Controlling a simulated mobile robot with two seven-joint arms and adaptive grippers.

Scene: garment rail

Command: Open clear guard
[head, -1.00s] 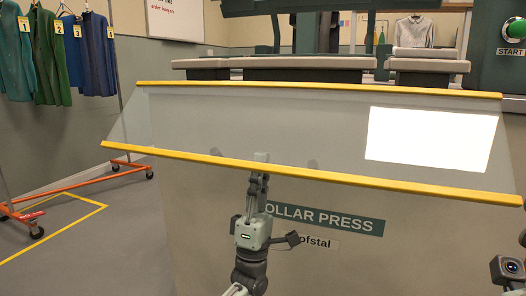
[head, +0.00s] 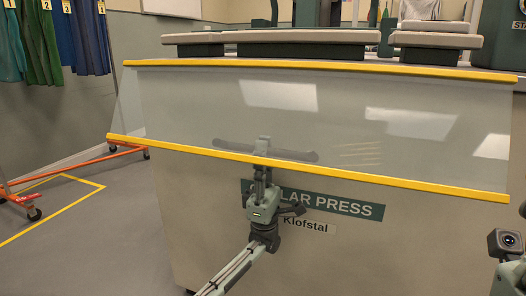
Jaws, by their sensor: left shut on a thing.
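The clear guard (head: 200,108) is a see-through panel with a yellow bar along its top and another yellow bar (head: 400,182) along its bottom. It hangs tilted across the front of the collar press (head: 345,245), its lower bar standing out toward me. A dark grey handle shape (head: 300,154) shows through the panel just above the lower bar.
Padded press boards (head: 308,36) stand above the guard's top bar. At left, garments with numbered tags (head: 47,5) hang from a rail with an orange wheeled base (head: 20,197). Floor with a yellow line (head: 75,217) is open at left.

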